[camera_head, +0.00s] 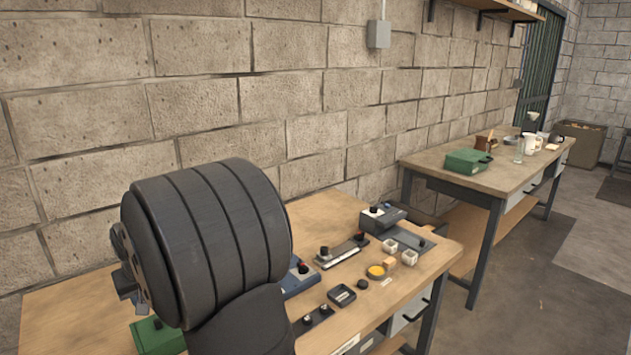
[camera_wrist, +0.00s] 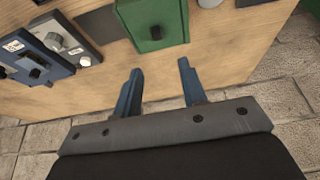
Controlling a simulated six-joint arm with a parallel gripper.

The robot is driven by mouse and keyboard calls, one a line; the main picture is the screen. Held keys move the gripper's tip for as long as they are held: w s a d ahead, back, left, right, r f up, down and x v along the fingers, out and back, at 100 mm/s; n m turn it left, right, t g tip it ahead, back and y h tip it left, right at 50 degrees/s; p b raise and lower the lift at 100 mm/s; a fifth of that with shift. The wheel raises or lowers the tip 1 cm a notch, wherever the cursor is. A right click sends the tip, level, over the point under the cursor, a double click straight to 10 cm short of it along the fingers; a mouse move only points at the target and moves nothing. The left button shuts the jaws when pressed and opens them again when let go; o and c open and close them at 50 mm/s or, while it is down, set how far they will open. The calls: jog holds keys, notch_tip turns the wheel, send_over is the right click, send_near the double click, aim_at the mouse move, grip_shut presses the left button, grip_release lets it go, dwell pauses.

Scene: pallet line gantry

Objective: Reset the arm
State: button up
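My gripper (camera_wrist: 160,88) shows in the wrist view with two blue fingers spread apart and nothing between them. It hangs over the edge of the wooden workbench (camera_wrist: 105,78), apart from the things on it. In the head view my dark ribbed arm fills the lower left and hides part of the workbench (camera_head: 318,215). The gripper's fingers are mostly hidden there behind the arm.
A green box (camera_wrist: 155,18) lies beyond the fingertips; part of it shows in the head view (camera_head: 158,337). A blue device with knobs (camera_wrist: 40,55) stands left of it. Small cups, a yellow dish (camera_head: 376,272) and control boxes crowd the bench's right part. A block wall (camera_head: 200,90) stands behind.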

jog(key=x, duration=1.2)
jog(key=shift+f, duration=0.1)
jog(key=o, duration=0.9)
jog(key=shift+d, duration=0.1)
jog(key=o, duration=0.3)
jog(key=shift+w+d, duration=0.25)
jog(key=shift+w, duration=0.05)
jog(key=shift+o, duration=0.8)
jog(key=w+d+r+m, duration=0.5)
jog(key=w+d+m, duration=0.2)
jog(key=d, duration=0.3)
jog(key=shift+r+m+g, duration=0.3)
jog(key=shift+m+g, duration=0.1)
jog(key=w+d+r+m+g+y, duration=0.1)
jog(key=w+d+r+m, duration=0.1)
jog(key=d+r+m, duration=0.4)
jog(key=w+d+r+m, duration=0.2)
jog(key=d+m, duration=0.2)
jog(key=d, duration=0.4)
jog(key=x, duration=0.9)
jog(key=shift+w, duration=0.2)
